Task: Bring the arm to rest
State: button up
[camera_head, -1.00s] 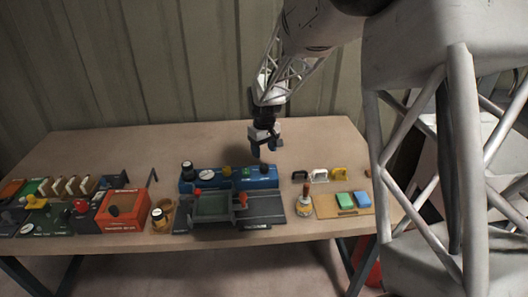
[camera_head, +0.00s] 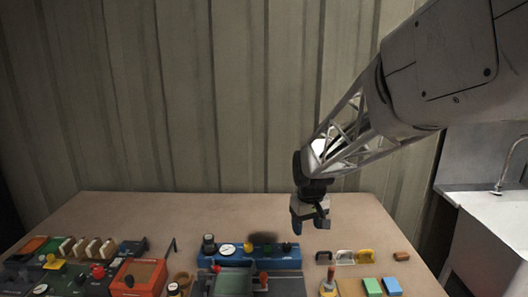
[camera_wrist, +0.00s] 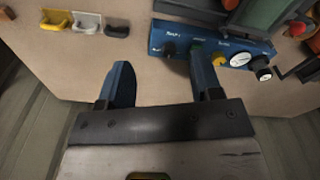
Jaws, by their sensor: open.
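My gripper (camera_head: 310,222) hangs pointing down above the back part of the table (camera_head: 120,215), behind and above the blue panel box (camera_head: 280,258). In the wrist view its two blue fingers (camera_wrist: 160,85) are apart, with only bare tabletop between them. It holds nothing and appears clear of the things below. My arm reaches in from the upper right.
Three handles, black, white and yellow (camera_head: 365,256), stand right of the blue box. Green and blue blocks (camera_head: 391,285) lie in front of them. An orange box (camera_head: 138,277) and several switch panels fill the left. A corrugated wall (camera_head: 180,100) rises behind; a sink (camera_head: 490,205) stands right.

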jog(key=s+d+r+m+t, duration=0.1)
jog(key=s+d+r+m, duration=0.1)
jog(key=s, duration=1.4)
jog(key=s+d+r+m, duration=0.2)
jog(key=s+d+r, duration=0.1)
jog(key=s, duration=1.2)
jog(key=shift+s+d+r+t, duration=0.2)
jog(key=shift+s+d+t, duration=0.2)
jog(key=shift+d, duration=0.25)
jog(key=shift+w, duration=0.1)
